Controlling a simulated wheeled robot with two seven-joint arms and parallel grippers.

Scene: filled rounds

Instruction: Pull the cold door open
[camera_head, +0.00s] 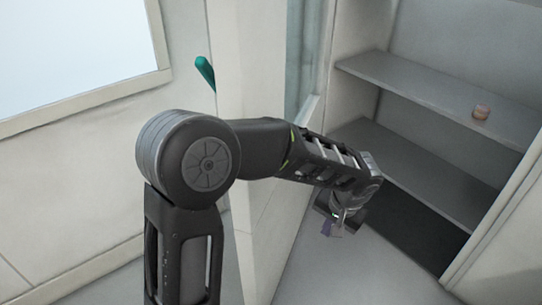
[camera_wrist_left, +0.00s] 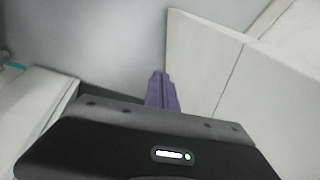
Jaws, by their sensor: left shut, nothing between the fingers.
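The cold door (camera_head: 250,120) stands open, swung out from the cabinet, its pale edge toward me. A teal handle (camera_head: 205,72) sticks out from its left side, and a teal piece shows at the left edge of the left wrist view (camera_wrist_left: 13,66). My left arm crosses in front of the door. My left gripper (camera_head: 328,229) is on the door's inner, right-hand side, low before the cabinet opening. Its purple fingers (camera_wrist_left: 159,76) are shut and empty. The gripper is apart from the handle. My right gripper is not in view.
The cabinet has an upper grey shelf (camera_head: 440,98) and a lower one (camera_head: 420,170). A bright framed panel (camera_head: 70,50) is on the left wall. Grey floor (camera_head: 365,280) is clear before the cabinet.

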